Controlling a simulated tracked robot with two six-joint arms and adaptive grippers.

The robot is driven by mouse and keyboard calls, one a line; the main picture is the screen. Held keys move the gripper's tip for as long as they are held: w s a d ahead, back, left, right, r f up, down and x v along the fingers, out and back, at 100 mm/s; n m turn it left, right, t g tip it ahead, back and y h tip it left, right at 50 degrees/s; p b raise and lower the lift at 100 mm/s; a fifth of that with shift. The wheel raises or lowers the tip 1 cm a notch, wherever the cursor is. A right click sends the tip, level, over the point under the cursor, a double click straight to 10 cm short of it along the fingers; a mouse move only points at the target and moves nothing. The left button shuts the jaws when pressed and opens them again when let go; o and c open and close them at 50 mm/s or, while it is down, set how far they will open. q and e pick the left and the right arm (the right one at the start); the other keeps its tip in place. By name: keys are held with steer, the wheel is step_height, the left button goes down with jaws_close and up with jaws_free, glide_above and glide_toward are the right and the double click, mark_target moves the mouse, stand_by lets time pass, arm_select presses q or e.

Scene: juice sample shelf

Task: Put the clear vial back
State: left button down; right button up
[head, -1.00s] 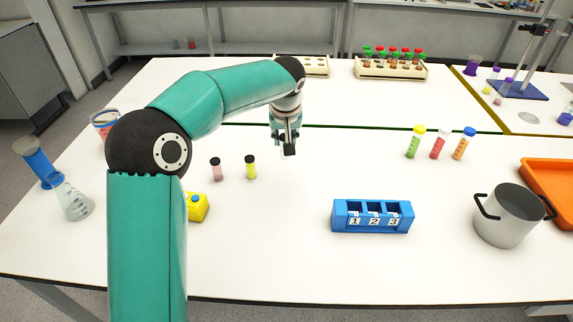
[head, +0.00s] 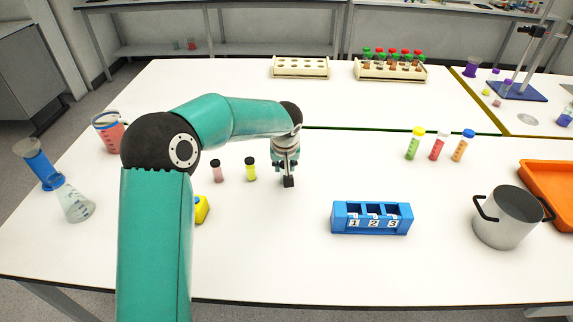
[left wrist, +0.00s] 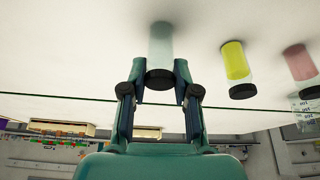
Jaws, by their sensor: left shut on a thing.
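My left gripper (head: 288,182) is shut on the clear vial (left wrist: 160,44), which has a dark cap and shows between the fingers in the left wrist view. In the head view the vial is hidden by the gripper. The gripper is low over the white table, right of a yellow vial (head: 251,170) and a pink vial (head: 217,172), both upright with dark caps. I cannot tell whether the held vial touches the table. My right gripper is not in view.
A blue rack (head: 372,230) numbered 1, 2, 3 stands front right, its slots apparently empty. A grey pot (head: 508,220) and an orange tray (head: 550,185) are at the right. Several capped tubes (head: 437,148) stand behind the rack. A yellow object (head: 202,210) sits front left.

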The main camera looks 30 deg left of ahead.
arm_select(q)
steer(key=c, duration=0.9)
jaws_free()
steer(key=shift+o, duration=0.2)
steer(key=shift+r, duration=0.3)
steer(key=b+v, duration=0.1)
steer(key=v, duration=1)
steer(key=shift+s+r, duration=0.15)
steer(key=shift+r, duration=0.05)
steer(key=shift+d, duration=0.15)
